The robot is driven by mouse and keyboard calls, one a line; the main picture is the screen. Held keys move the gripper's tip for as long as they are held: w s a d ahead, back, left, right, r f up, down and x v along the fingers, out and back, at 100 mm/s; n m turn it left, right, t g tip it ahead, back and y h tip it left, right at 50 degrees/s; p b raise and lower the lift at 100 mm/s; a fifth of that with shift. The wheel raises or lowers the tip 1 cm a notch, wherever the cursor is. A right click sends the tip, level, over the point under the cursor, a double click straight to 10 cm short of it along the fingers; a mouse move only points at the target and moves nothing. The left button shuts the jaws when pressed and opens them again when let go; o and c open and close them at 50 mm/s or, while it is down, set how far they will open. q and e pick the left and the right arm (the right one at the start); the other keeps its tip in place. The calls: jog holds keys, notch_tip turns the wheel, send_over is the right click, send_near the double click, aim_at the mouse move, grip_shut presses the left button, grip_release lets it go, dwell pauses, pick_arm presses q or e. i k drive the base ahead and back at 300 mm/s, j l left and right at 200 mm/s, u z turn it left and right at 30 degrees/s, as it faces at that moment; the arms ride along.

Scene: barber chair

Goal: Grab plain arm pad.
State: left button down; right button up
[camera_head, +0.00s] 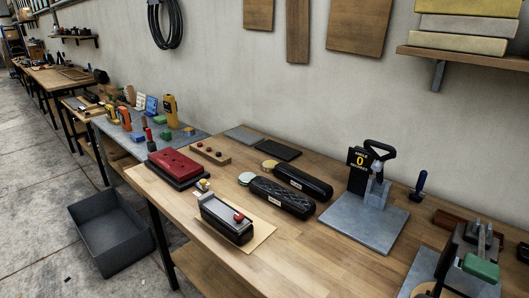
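A smooth black arm pad (303,181), which looks plain, lies on the wooden table with a small light label on its near side. A black arm pad with a quilted top (283,196) lies close in front of it, roughly parallel. Neither of my grippers shows in the head view.
A grey plate with an upright stand (366,222) is right of the pads. A red block (176,167) on a dark base is left. A grey-and-green device (472,266) fills the front right corner. A grey bin (112,232) stands on the floor. Front-middle wood (310,262) is clear.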

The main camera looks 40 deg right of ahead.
aim_at(320, 190)
jog(key=z, duration=1.65)
